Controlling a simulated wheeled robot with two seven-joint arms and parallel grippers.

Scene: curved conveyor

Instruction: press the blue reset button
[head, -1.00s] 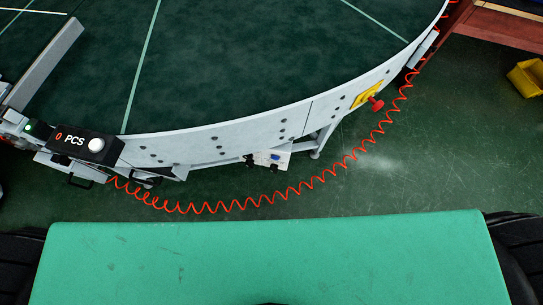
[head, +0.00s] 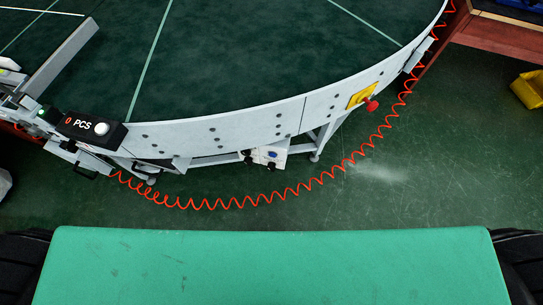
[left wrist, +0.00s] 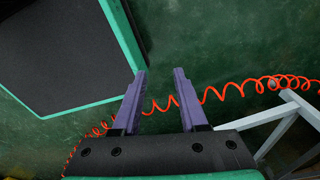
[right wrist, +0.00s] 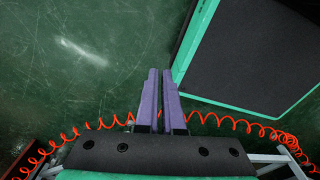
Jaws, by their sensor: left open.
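The blue reset button (head: 272,155) is small and sits on a white control box (head: 264,158) under the curved conveyor's near side, in the head view. Dark knobs sit on the box's lower edge. My left gripper (left wrist: 160,72) is open and empty in the left wrist view, above the green floor. My right gripper (right wrist: 160,72) is empty in the right wrist view, its fingers together. Neither gripper shows in the head view, and neither wrist view shows the button, so their distance from it cannot be told.
A red coiled cable (head: 250,202) hangs in front of the conveyor (head: 220,135). A red knob (head: 371,105) on a yellow plate is at right, a PCS counter box (head: 90,130) at left. A yellow bin (head: 528,90) stands far right. Green floor is clear before the cable.

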